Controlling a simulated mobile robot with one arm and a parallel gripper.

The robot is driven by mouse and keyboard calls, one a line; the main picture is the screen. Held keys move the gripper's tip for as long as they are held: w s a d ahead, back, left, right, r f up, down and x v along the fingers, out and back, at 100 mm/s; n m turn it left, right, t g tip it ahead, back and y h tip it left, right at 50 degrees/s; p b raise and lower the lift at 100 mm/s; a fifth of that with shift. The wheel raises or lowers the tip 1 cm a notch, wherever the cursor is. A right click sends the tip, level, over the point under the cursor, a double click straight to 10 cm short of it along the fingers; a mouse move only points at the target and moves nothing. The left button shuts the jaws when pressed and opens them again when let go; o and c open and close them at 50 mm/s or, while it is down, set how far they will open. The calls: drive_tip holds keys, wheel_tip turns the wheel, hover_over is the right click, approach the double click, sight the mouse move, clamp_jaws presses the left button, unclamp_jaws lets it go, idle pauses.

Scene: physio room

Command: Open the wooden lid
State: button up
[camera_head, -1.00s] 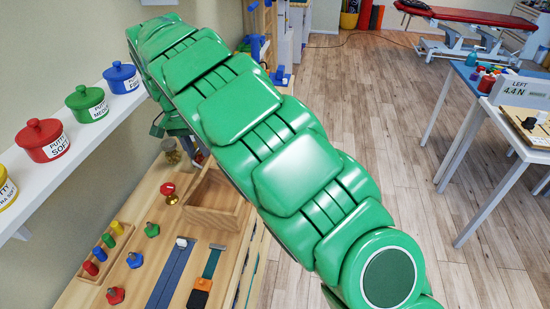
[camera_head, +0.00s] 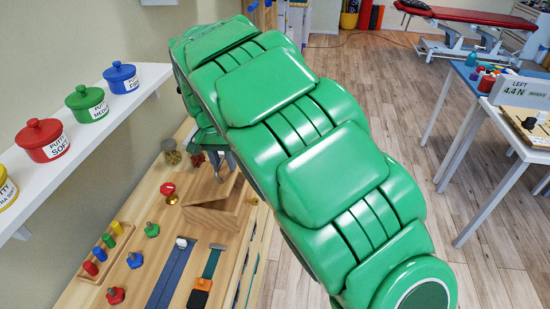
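A wooden box (camera_head: 210,218) stands on the wooden bench, left of my green arm. A light wooden panel, seemingly the lid (camera_head: 207,186), slants over its top, with a narrow wedge between panel and box at the right. A small upright knob or peg (camera_head: 220,176) shows on the panel. My gripper (camera_head: 212,156) is at the far end of the box, largely hidden behind my arm. Only dark and grey finger parts show, close to the panel's far side. I cannot tell whether they touch it or are open or shut.
The wooden bench (camera_head: 150,195) holds a red knob (camera_head: 168,189), a glass jar (camera_head: 171,152), coloured pegs (camera_head: 101,254) and sliders (camera_head: 172,275). A white shelf (camera_head: 87,135) with putty pots overhangs at the left. Open floor (camera_head: 350,60) lies beyond my arm.

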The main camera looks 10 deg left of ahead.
drive_tip(key=shift+d+f+y, duration=0.9)
drive_tip(key=shift+f+y, duration=0.1)
drive_tip(key=shift+f, duration=0.05)
drive_tip(key=shift+d+f+y, duration=0.45)
drive_tip(key=shift+f+y, duration=0.25)
drive_tip(key=shift+f, duration=0.15)
wheel_tip(320, 180, up, 8)
drive_tip(key=d, duration=0.2)
drive_tip(key=s+d+r, duration=0.2)
drive_tip(key=s+d, duration=0.2)
drive_tip(key=d, duration=0.6)
drive_tip(key=shift+r+h, duration=0.25)
drive_tip(key=shift+h, duration=0.05)
drive_tip(key=shift+d, duration=0.1)
drive_tip(key=shift+c, duration=0.5)
